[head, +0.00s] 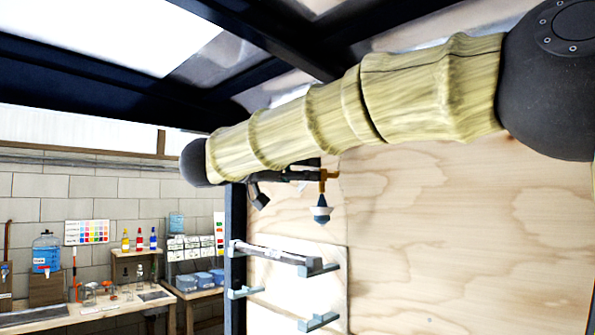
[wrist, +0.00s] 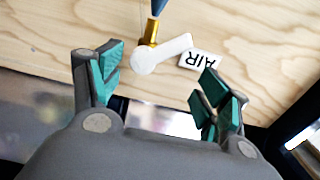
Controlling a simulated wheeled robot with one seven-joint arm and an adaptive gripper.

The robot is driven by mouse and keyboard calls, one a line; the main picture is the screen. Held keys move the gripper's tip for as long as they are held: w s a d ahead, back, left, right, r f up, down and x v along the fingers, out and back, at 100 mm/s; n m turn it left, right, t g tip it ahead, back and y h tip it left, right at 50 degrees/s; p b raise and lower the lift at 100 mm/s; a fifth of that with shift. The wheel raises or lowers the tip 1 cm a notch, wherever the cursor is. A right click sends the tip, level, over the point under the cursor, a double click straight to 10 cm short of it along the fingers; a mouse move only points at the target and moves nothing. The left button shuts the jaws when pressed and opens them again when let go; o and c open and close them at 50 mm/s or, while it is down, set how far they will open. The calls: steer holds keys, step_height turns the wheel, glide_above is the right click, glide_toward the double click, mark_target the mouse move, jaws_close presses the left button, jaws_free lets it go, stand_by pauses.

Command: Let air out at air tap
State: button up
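The air tap shows in the wrist view as a white lever handle (wrist: 162,54) on a brass fitting (wrist: 151,30). A white AIR label (wrist: 201,60) sits upside down on the plywood just right of the lever. My gripper (wrist: 160,72) is open, with teal pads on both fingers and nothing between them. The lever lies just beyond the gap between the fingertips, apart from both. In the head view, the brass fitting (head: 324,179) shows below my arm, with a blue-and-white piece (head: 321,208) hanging under it. My arm hides much of the gripper there.
The plywood wall (head: 460,230) stands behind the tap. Grey brackets (head: 320,321) and a rail (head: 272,254) stick out from it below. A dark post (head: 236,260) edges the wall at left. A cluttered workbench (head: 95,308) stands farther back at left.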

steer(key=shift+w+a+f, duration=0.1)
steer(key=shift+w+f, duration=0.15)
steer(key=shift+w, duration=0.2)
steer(key=c, duration=0.3)
steer(key=shift+s+d+r, duration=0.45)
steer(key=shift+s+r, duration=0.05)
steer(key=shift+s, duration=0.25)
steer(key=c, duration=1.1)
steer(key=shift+a, duration=0.1)
steer(key=shift+o, duration=0.3)
steer(key=shift+w+f, duration=0.1)
